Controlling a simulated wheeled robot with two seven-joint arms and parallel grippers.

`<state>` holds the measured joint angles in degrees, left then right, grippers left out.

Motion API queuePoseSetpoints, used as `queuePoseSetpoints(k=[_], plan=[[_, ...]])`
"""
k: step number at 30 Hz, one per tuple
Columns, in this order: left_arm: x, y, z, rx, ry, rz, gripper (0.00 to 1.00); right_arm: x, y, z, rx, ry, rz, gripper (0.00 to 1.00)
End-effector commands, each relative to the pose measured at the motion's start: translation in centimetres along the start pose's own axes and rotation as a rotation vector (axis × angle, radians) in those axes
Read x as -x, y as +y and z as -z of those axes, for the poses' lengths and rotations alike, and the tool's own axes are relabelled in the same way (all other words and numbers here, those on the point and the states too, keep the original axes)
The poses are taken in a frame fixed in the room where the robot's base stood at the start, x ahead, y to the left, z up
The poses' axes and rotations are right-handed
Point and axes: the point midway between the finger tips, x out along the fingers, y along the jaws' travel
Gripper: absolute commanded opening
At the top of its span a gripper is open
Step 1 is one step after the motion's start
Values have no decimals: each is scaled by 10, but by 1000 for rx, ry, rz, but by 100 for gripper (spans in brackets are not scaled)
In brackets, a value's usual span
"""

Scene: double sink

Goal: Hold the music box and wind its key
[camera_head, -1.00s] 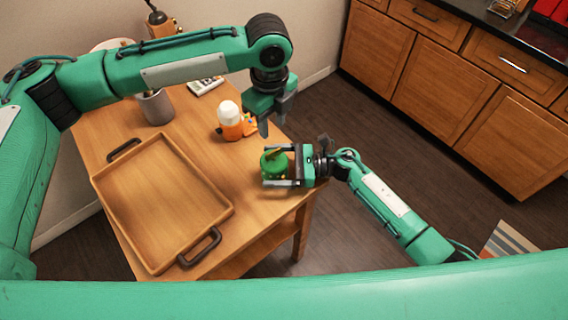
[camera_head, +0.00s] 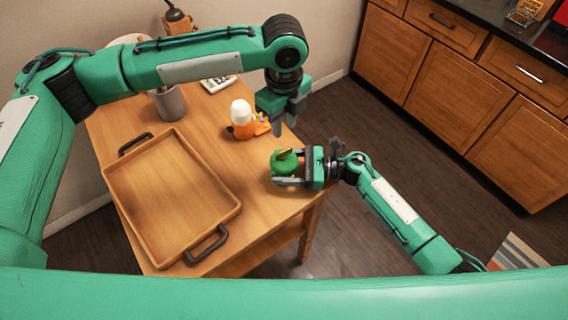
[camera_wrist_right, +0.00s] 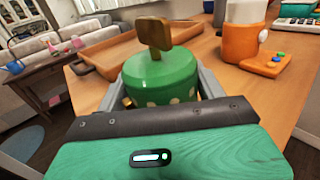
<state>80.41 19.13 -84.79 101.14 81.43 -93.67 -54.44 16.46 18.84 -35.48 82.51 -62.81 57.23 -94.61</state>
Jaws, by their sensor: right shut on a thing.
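The music box (camera_head: 284,165) is a green round box with pale dots and a brass key on top. It is near the right edge of the wooden table. My right gripper (camera_head: 279,168) is shut on it, one finger on each side. In the right wrist view the music box (camera_wrist_right: 160,80) is upright between the fingers, and its flat key (camera_wrist_right: 154,34) stands up from the lid. My left gripper (camera_head: 288,122) is open and empty, fingers pointing down, above and behind the music box. Whether the music box touches the table is not clear.
A wooden tray (camera_head: 117,185) with dark handles covers the table's left side. An orange and white object (camera_head: 240,120) stands behind the music box. A grey cup (camera_head: 169,103) and a calculator-like item (camera_head: 220,83) are farther back. Wooden cabinets (camera_head: 455,90) stand across the floor.

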Motion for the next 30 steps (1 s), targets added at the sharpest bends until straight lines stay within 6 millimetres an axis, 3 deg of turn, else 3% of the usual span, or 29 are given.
queuePoseSetpoints(k=[5,16,23,30], plan=[[-10,-1,-10,88,-18,51,29,0,0,0,0,0,0,44],[-52,-5,-64,604,-24,436,29,0,0,0,0,0,0,44],[-64,4,-84,860,98,677,29,0,0,0,0,1,0,44],[-68,24,-84,1045,321,860,29,0,0,0,0,1,0,44]])
